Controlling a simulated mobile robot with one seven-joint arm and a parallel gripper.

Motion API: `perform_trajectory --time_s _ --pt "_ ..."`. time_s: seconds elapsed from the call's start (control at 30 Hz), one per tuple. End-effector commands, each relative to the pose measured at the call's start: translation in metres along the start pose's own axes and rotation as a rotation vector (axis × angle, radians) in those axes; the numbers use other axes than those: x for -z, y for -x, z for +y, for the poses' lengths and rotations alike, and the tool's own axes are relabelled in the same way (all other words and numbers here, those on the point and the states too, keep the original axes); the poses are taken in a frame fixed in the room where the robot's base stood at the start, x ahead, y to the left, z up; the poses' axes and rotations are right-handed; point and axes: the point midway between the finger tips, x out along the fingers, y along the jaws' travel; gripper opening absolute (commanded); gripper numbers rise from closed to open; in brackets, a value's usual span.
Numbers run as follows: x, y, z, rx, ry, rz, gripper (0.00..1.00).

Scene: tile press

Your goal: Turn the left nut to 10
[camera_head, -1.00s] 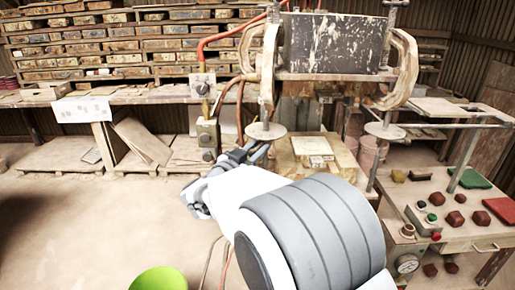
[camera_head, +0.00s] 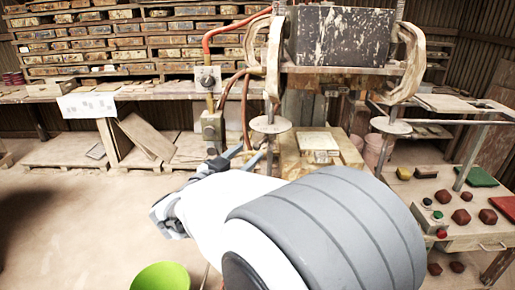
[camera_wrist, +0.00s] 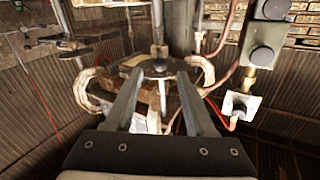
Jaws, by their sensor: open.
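The left nut (camera_head: 270,124) is a pale round disc on the press's left threaded rod, below the left curved clamp. The right nut (camera_head: 390,126) is a similar disc on the right rod. My gripper (camera_head: 243,158) is open and empty, just below and left of the left nut in the head view; my white and grey arm hides part of it. In the wrist view, my gripper (camera_wrist: 159,78) has its two fingers spread, with a grey disc (camera_wrist: 160,67), likely the left nut, between and just beyond the tips. I cannot tell whether they touch it. No scale reading is legible.
The press's dark, worn block (camera_head: 338,36) stands above the nuts. A grey control box (camera_head: 212,126) with hoses is left of the left rod. A control table (camera_head: 485,238) stands at right. A green bucket (camera_head: 160,277) is on the floor, with free floor at left.

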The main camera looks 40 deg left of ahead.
Motion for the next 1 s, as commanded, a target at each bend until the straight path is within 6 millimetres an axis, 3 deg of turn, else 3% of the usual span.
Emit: perform_trajectory --time_s 0.2,0.4,0.6,1.0 --pt "-0.001 0.053 -0.001 0.003 0.0 0.001 0.55" --pt "0.0 0.082 0.0 0.001 0.0 0.002 0.55" --pt "0.001 0.091 0.0 0.0 0.0 0.002 0.55" --pt "0.001 0.091 0.0 0.0 0.0 0.002 0.55"
